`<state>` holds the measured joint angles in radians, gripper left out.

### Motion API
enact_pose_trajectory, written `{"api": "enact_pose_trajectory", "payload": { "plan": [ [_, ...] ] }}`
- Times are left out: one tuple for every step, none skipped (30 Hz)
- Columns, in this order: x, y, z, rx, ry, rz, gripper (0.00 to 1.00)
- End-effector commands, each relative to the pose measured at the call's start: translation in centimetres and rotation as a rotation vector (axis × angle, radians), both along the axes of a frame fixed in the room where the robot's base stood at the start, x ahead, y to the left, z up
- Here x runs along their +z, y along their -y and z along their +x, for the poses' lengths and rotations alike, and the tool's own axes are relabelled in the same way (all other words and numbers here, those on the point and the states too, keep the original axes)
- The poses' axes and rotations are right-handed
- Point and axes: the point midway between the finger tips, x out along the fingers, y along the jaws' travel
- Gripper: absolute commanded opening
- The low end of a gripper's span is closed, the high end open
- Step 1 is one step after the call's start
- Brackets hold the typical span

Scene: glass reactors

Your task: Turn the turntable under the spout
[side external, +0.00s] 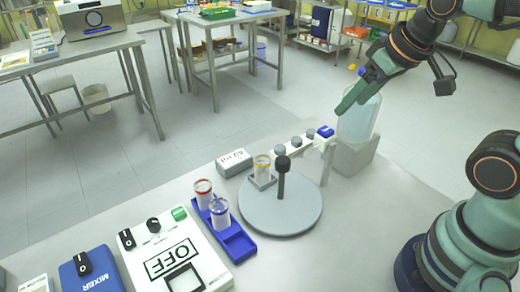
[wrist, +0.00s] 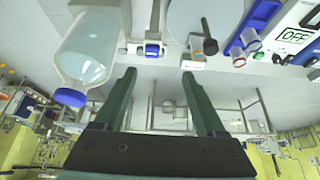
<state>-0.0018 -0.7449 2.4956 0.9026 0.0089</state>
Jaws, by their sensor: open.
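The grey round turntable (side external: 268,218) lies flat on the table, with an upright dark-knobbed post (side external: 282,184) on it. A yellow-ringed vial (side external: 263,165) stands in a small holder at its far-left edge. The spout with its blue valve (side external: 325,132) is on a stand at the turntable's right; the valve also shows in the wrist view (wrist: 152,49). A clear glass bottle (side external: 362,118) stands on a grey block behind it. My gripper (side external: 349,99) is open and empty, above the table near the bottle. In the wrist view the post (wrist: 208,38) is beyond the right finger, apart from it.
A blue rack (side external: 238,245) holds a red-ringed and a blue-ringed vial left of the turntable. A box reading OFF (side external: 172,258) and a blue mixer box (side external: 90,272) stand further left. A grey 40 ml block (side external: 234,162) sits behind.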

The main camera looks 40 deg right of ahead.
Motion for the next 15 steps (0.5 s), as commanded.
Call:
{"api": "enact_pose_trajectory", "payload": {
  "plan": [
    [0.1,-0.2,0.2,-0.007,-0.008,0.007,0.72],
    [0.1,-0.4,0.3,-0.017,-0.018,0.016,0.72],
    [0.3,-0.7,0.5,-0.037,-0.035,0.030,0.72],
    [0.3,-1.0,0.8,-0.057,-0.051,0.044,0.72],
    [0.4,-1.3,1.0,-0.081,-0.069,0.059,0.72],
    [0.6,-1.9,1.5,-0.117,-0.098,0.081,0.72],
    [0.7,-2.4,1.8,-0.148,-0.122,0.098,0.72],
    [0.7,-2.9,2.2,-0.181,-0.147,0.115,0.72],
    [0.8,-3.6,2.7,-0.229,-0.182,0.135,0.72],
    [0.8,-4.1,3.1,-0.265,-0.207,0.147,0.72],
    [0.8,-4.7,3.4,-0.302,-0.231,0.159,0.72],
    [0.8,-5.4,3.9,-0.353,-0.263,0.171,0.72],
    [0.7,-6.0,4.3,-0.389,-0.288,0.180,0.72],
    [0.6,-6.6,4.6,-0.429,-0.311,0.186,0.72],
    [0.5,-7.3,5.0,-0.477,-0.339,0.191,0.72]
  ]
}}
